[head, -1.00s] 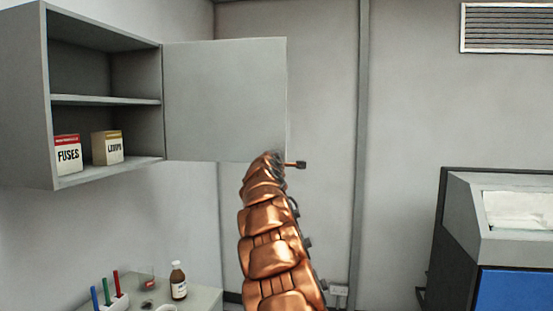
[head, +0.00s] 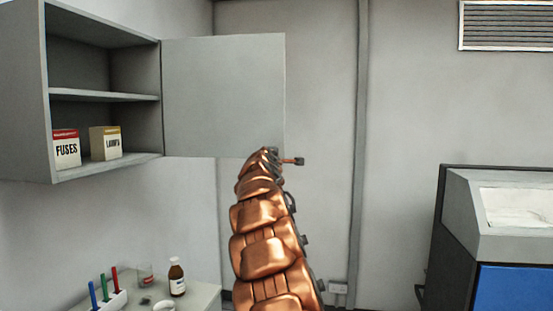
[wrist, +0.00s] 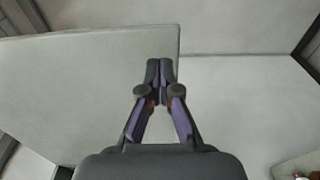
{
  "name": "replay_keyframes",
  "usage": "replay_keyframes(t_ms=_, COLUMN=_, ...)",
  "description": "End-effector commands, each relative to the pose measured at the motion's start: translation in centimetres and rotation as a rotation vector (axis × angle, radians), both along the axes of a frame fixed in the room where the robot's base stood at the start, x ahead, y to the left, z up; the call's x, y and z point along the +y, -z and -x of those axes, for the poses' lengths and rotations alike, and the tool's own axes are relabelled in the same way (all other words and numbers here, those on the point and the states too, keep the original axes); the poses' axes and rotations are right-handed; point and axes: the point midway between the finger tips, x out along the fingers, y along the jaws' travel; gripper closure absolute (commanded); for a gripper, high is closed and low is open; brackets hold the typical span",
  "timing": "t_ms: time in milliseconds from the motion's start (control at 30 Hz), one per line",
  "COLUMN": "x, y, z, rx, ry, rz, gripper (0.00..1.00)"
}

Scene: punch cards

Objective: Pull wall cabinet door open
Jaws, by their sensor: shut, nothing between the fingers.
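The wall cabinet (head: 33,100) hangs at the upper left in the head view, with its inside showing. Its grey door (head: 223,95) stands wide open, swung out to the right of the cabinet. My gripper (wrist: 159,66) is shut and empty in the wrist view, with its fingertips over the edge region of the door panel (wrist: 80,90). Whether the fingers touch the door, I cannot tell.
A fuses box (head: 67,149) and a lamps box (head: 105,143) stand on the cabinet's bottom shelf. Below, a counter (head: 203,297) holds a brown bottle (head: 177,277) and coloured tubes in a rack (head: 112,300). A grey and blue machine (head: 460,215) stands at the right.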

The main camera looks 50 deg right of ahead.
Motion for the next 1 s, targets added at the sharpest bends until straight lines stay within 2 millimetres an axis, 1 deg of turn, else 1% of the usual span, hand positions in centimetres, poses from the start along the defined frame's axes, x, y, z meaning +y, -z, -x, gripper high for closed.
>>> replay_keyframes(t_ms=33, x=0.7, y=0.1, z=0.2, rx=-0.001, ry=-0.001, rz=0.002, gripper=1.0)
replay_keyframes(t_ms=100, x=1.3, y=0.1, z=0.6, rx=-0.001, ry=-0.001, rz=0.002, gripper=1.0)
replay_keyframes(t_ms=367, x=1.5, y=0.1, z=4.0, rx=0.001, ry=0.007, rz=-0.001, gripper=1.0)
replay_keyframes(t_ms=700, x=2.6, y=0.0, z=8.0, rx=-0.001, ry=0.004, rz=0.0, gripper=1.0)
replay_keyframes(t_ms=900, x=2.9, y=0.1, z=9.7, rx=0.002, ry=0.004, rz=-0.003, gripper=1.0)
replay_keyframes(t_ms=1000, x=3.1, y=0.1, z=10.1, rx=0.001, ry=0.003, rz=-0.002, gripper=1.0)
